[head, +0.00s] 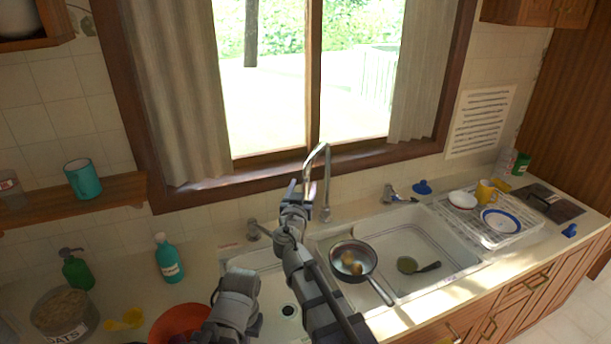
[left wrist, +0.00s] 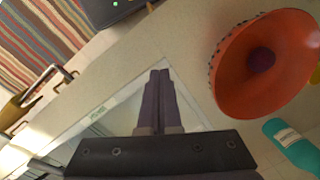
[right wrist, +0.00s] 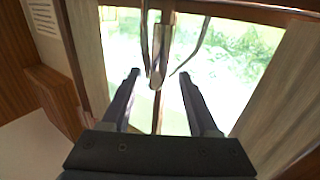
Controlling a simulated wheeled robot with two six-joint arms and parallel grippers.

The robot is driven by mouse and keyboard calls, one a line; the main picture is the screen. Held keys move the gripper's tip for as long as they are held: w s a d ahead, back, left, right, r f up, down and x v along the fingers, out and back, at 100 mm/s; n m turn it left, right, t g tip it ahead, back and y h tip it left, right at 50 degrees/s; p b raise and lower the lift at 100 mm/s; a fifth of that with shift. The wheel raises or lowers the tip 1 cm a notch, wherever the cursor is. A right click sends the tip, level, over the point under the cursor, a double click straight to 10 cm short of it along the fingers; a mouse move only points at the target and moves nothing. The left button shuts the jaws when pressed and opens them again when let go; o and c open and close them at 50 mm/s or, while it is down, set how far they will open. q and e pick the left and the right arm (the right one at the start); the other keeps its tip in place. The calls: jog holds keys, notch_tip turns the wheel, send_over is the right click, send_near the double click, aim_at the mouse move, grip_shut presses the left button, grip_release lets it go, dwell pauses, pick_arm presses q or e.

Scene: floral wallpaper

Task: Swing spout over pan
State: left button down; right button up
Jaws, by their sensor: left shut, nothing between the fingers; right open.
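The chrome gooseneck spout (head: 327,170) rises behind the sink, its curved top leaning toward my right gripper (head: 305,188). In the right wrist view the spout (right wrist: 158,55) stands ahead, between the lines of the open, empty fingers (right wrist: 158,76). I cannot tell whether they touch it. The pan (head: 366,258), with brownish pieces of food in it, sits at the left side of the right basin, handle toward the front. My left gripper (left wrist: 160,78) is shut and empty above the counter and sink edge; its fingers are not clear in the head view.
A red-orange bowl (head: 182,322) is near my left arm, with a teal bottle (head: 168,258) behind it. A dark-handled utensil (head: 428,267) lies in the right basin (head: 440,241). A dish rack (head: 486,232) with dishes stands right of the sink. The window is behind the spout.

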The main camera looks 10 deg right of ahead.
jog(key=x, duration=0.6)
jog(key=shift+w+d, duration=0.15)
jog(key=shift+w, duration=0.25)
jog(key=shift+c, duration=0.2)
grip_shut()
dwell(0.8)
